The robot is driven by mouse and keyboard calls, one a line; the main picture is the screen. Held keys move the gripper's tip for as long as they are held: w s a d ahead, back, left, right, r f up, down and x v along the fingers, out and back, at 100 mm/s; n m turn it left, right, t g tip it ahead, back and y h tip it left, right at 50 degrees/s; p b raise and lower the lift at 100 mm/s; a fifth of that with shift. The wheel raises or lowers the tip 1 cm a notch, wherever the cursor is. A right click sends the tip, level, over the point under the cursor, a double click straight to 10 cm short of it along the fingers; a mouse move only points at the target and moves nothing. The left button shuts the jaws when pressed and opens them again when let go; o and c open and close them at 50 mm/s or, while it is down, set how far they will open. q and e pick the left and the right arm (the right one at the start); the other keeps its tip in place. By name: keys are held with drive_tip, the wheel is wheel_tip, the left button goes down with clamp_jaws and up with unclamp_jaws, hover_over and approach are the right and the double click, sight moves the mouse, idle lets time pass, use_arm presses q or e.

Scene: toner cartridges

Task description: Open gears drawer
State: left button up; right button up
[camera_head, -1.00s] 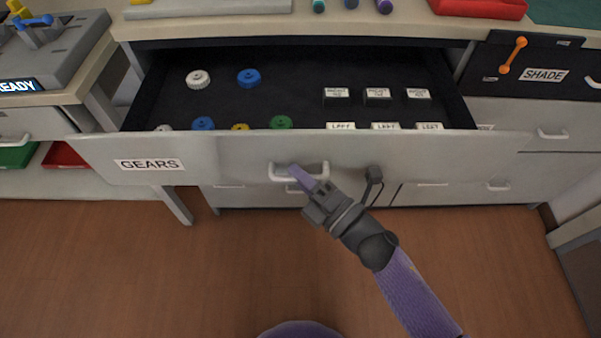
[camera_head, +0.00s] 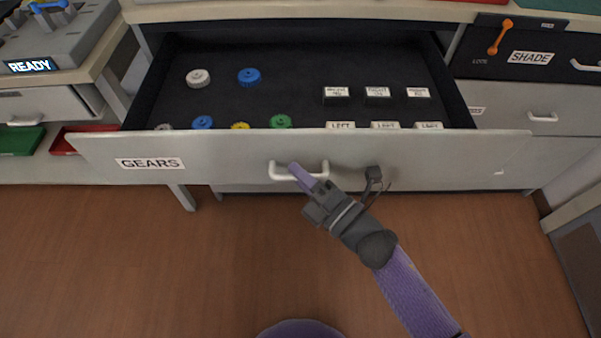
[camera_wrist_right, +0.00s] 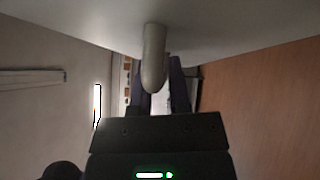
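The gears drawer (camera_head: 230,165) stands pulled well out of the cabinet, with a white "GEARS" label (camera_head: 150,163) on its front. Inside it lie white, blue, yellow and green gears and several small labelled blocks. My right gripper (camera_head: 299,172) is at the drawer's white handle (camera_head: 285,176). In the right wrist view the handle (camera_wrist_right: 153,60) comes down between the two fingers (camera_wrist_right: 163,85), which sit close on either side of it. Its far part is hidden by the fingers. My left gripper is not in view.
A "READY" device (camera_head: 50,45) stands on the left bench, with green (camera_head: 22,140) and red (camera_head: 85,138) trays below. The wooden floor (camera_head: 130,260) in front is clear.

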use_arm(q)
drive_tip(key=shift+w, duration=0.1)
use_arm(e)
drive_tip(key=o, duration=0.3)
use_arm(q)
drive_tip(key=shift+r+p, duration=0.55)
drive_tip(key=shift+p, duration=0.05)
use_arm(e)
drive_tip(key=shift+v, duration=4.95)
